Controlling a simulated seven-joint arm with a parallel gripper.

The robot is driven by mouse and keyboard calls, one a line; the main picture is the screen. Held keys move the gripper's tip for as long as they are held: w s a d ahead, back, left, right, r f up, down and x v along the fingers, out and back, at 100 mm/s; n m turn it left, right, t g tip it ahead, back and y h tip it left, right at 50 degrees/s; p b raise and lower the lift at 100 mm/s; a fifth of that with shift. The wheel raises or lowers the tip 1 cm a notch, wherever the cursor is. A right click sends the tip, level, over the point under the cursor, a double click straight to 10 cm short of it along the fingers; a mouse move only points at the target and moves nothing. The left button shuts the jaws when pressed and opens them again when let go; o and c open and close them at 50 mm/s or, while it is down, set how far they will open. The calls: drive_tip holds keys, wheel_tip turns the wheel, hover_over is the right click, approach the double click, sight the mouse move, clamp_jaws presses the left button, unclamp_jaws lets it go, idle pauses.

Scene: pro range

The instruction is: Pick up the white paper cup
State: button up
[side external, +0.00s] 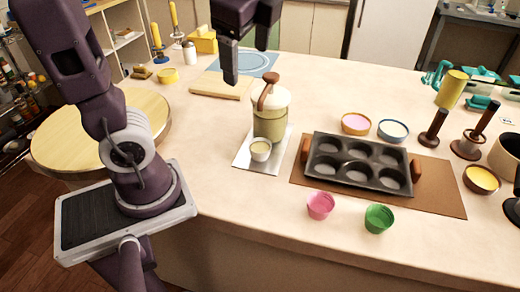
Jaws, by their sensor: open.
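The white paper cup (261,150) is small, with a pale yellowish inside, and stands upright on a light square mat (243,158). It is directly in front of a greenish jar (267,119) with a white top and a brown handle. My gripper (249,66) is at the top of the side external view, pointing down above the counter. It is open, with nothing visible between its fingers, and is well apart from the cup, higher up and farther back.
A dark muffin tin (354,163) with brown end handles sits on a brown mat (437,185). A pink cup (320,205) and a green cup (379,218) stand before it. Small bowls (356,123) are behind it. The counter left of the light mat is clear.

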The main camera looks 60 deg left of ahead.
drive_tip(key=w+a+m+g+y, duration=0.1)
drive_tip(key=w+m+y, duration=0.1)
drive_tip(key=w+m, duration=0.3)
drive_tip(key=m, duration=0.1)
approach(261, 146)
drive_tip(key=a, duration=0.1)
drive_tip(key=x, duration=0.8)
drive_tip(key=shift+d+f, duration=0.25)
drive_tip(key=shift+f, duration=0.2)
drive_tip(key=c, duration=1.3)
